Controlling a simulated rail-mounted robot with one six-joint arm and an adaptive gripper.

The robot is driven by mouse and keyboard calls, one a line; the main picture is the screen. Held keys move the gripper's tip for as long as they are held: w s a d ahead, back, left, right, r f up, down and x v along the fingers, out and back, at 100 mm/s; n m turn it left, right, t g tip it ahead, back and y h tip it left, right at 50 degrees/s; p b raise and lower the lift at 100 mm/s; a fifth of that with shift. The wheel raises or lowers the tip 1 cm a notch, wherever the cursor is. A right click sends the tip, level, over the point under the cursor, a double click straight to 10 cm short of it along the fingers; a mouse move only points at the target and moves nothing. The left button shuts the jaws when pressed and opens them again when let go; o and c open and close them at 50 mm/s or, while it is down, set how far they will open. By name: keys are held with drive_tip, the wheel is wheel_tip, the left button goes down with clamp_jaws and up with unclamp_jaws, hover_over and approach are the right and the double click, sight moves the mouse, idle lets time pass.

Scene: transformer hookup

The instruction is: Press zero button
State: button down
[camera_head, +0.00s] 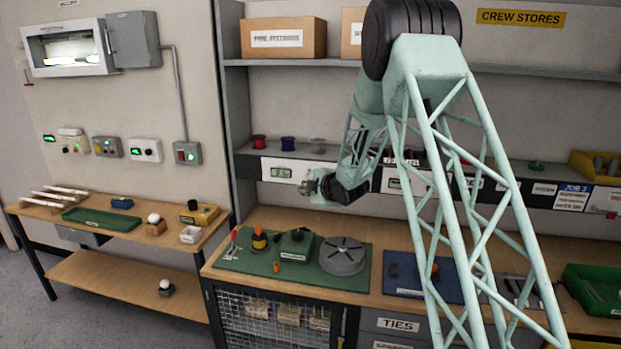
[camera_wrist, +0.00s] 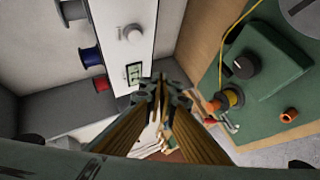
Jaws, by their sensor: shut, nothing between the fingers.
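A white panel (camera_head: 291,171) with a small lit display is on the front of the shelf above the bench. In the wrist view the panel (camera_wrist: 143,45) carries the display (camera_wrist: 133,74) and a round pale button or knob (camera_wrist: 131,34). Small lettering beside the round part is too blurred to read, so I cannot tell whether it is the zero button. My gripper (camera_head: 310,186) is shut and empty, just in front of the panel in the head view. In the wrist view its fingertips (camera_wrist: 160,84) appear beside the display; I cannot tell whether they touch the panel.
Red (camera_head: 259,142) and blue (camera_head: 288,144) spools sit on the shelf above the panel. Below, a green mat (camera_head: 228,262) holds a green box with a dark knob (camera_head: 294,246) and a grey round fixture (camera_head: 343,256). A side table (camera_head: 95,222) stands left.

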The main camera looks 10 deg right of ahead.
sight(310, 178)
drive_tip(key=w+d+p, duration=0.3)
drive_tip(key=w+p, duration=0.1)
drive_tip(key=w, duration=0.3)
drive_tip(key=shift+w+d, duration=0.15)
drive_tip(key=shift+w, duration=0.05)
idle(0.5)
drive_tip(key=shift+w+d, duration=0.35)
drive_tip(key=shift+w, duration=0.4)
idle(2.8)
drive_tip(key=shift+s+a+b, duration=0.1)
drive_tip(key=shift+s+b, duration=0.1)
drive_tip(key=shift+b, duration=0.15)
drive_tip(key=shift+s+a+f+b, duration=0.1)
drive_tip(key=shift+s+a+b, duration=0.1)
drive_tip(key=shift+s+b, duration=0.4)
drive_tip(key=shift+a, duration=0.1)
idle(0.3)
drive_tip(key=s+b, duration=0.1)
drive_tip(key=s+a+b, duration=0.1)
drive_tip(key=s+b, duration=0.1)
drive_tip(key=s+a+b, duration=0.1)
drive_tip(key=shift+s+b, duration=0.3)
idle(0.3)
